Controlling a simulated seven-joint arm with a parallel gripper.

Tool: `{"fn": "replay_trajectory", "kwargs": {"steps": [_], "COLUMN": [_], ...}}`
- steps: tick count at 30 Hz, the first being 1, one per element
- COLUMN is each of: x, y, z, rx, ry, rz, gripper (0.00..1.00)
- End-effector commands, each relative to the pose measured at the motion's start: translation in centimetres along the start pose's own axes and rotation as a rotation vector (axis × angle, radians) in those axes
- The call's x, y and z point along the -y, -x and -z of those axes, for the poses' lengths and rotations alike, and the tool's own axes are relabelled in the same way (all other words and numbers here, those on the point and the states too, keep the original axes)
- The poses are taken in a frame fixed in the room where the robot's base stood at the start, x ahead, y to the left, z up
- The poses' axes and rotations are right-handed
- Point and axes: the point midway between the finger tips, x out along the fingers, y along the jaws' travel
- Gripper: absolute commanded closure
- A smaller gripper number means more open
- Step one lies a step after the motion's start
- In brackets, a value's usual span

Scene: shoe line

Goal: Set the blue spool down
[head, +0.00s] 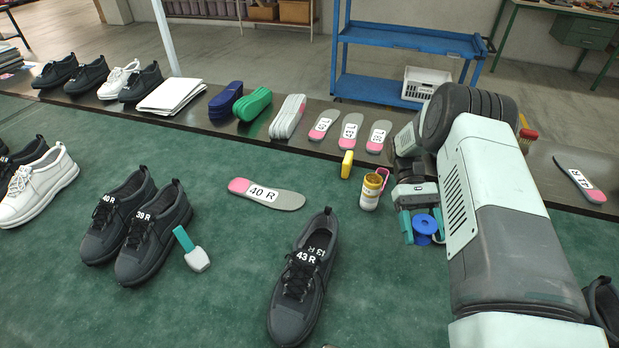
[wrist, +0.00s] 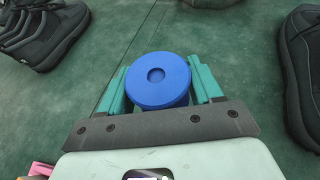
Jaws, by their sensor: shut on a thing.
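The blue spool (head: 425,223) is between the two teal fingers of my gripper (head: 423,226), over the green mat at the right of the head view. In the wrist view, the spool (wrist: 158,76) shows its round top with a small recess in the centre. The fingers of my gripper (wrist: 160,84) lie at its left and right sides, and the gripper is shut on it. The underside of the spool is hidden, and I cannot tell whether it touches the mat.
The green mat (head: 235,290) has bare room left of the gripper. A dark shoe marked 43 R (head: 300,285) is to the left. A 40 R insole (head: 285,199) and a teal-handled tool (head: 197,258) lie farther left.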

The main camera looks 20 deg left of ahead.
Motion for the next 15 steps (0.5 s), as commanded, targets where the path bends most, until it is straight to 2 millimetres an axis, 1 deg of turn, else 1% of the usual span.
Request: {"fn": "replay_trajectory", "kwargs": {"steps": [1,5,8,9,11,12,14,15], "x": [-0.5,-2.2,-2.7,-2.6,-2.2,-1.7,-0.7,0.2], "y": [1.1,4.8,8.9,10.8,13.6,15.3,17.9,19.6], "z": [0.4,1.0,1.3,1.4,1.6,1.6,1.6,1.6], "rx": [-0.002,-0.003,-0.003,-0.002,-0.002,0.0,0.002,0.003], "ry": [0.049,0.196,0.326,0.381,0.46,0.507,0.575,0.618], "rz": [-0.131,-0.491,-0.802,-0.937,-1.122,-1.236,-1.4,-1.504], "gripper": [0.66,0.66,0.66,0.66,0.66,0.66,0.66,0.66]}}
